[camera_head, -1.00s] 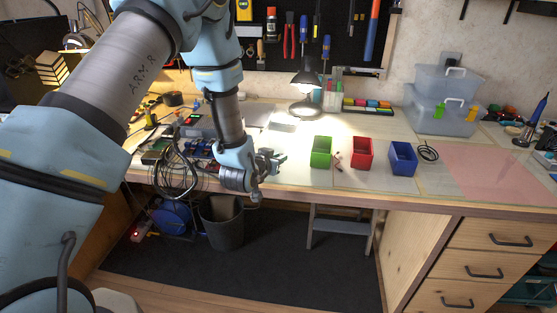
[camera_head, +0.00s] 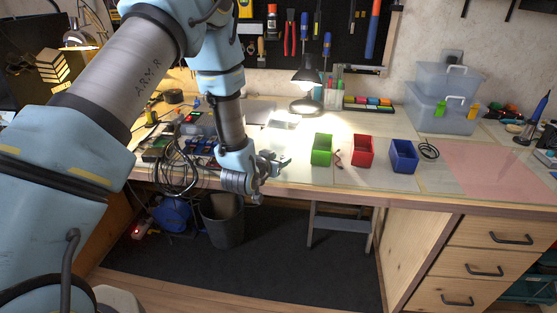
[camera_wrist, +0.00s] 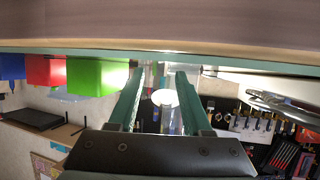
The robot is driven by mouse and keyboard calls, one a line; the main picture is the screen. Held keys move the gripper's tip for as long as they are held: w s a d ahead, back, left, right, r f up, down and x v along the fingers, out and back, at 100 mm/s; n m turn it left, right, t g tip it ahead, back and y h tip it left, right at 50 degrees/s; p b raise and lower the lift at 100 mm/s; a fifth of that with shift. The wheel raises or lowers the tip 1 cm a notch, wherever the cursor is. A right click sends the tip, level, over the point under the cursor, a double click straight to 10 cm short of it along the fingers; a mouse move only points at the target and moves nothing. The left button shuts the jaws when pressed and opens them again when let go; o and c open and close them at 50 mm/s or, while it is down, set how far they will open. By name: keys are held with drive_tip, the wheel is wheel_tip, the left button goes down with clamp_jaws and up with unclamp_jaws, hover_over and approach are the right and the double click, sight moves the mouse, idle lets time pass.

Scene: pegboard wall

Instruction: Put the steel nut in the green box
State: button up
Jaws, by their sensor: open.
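The green box (camera_head: 321,150) is a small open bin on the workbench, left of a red box, and it also shows in the wrist view (camera_wrist: 97,77). My gripper (camera_head: 280,164) is to the left of the green box, over the bench near its front edge and apart from the box. In the wrist view, the two green fingers of my gripper (camera_wrist: 159,82) stand apart with no object seen gripped between them. I cannot make out the steel nut in either view.
A red box (camera_head: 361,152) and a blue box (camera_head: 403,157) stand to the right. A small item (camera_head: 339,159) lies between green and red boxes. A desk lamp (camera_head: 306,88) stands behind. Black cables (camera_head: 176,170) lie left of my gripper. A pink mat (camera_head: 490,172) is at right.

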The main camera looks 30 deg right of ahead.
drive_tip(key=shift+r, duration=0.1)
drive_tip(key=shift+a+r, duration=0.1)
drive_tip(key=b+v, duration=0.2)
drive_tip(key=v, duration=1)
drive_tip(key=w+a+n+y, duration=0.3)
drive_tip(key=w+a+y, duration=0.1)
drive_tip(key=w+a, duration=0.45)
drive_tip(key=a+r+n+g+y, duration=0.1)
drive_tip(key=a+r+n+y, duration=0.1)
drive_tip(key=a, duration=0.8)
drive_tip(key=s+a+r+n+g+y, duration=0.1)
drive_tip(key=a+r+n+y, duration=0.1)
drive_tip(key=a, duration=0.9)
drive_tip(key=shift+r+n+g+y, duration=0.25)
drive_tip(key=shift+n+g+y, duration=0.2)
drive_tip(key=shift+y, duration=0.55)
drive_tip(key=shift+o, duration=0.6)
drive_tip(key=s+a+r+n+g+y, duration=0.1)
drive_tip(key=s+a+r+n+g, duration=0.1)
drive_tip(key=s+a, duration=0.4)
drive_tip(key=shift+a+r, duration=0.35)
drive_tip(key=shift+a, duration=0.4)
drive_tip(key=shift+s+n+g, duration=0.2)
drive_tip(key=shift+n+g, duration=0.05)
drive_tip(key=shift+g, duration=0.1)
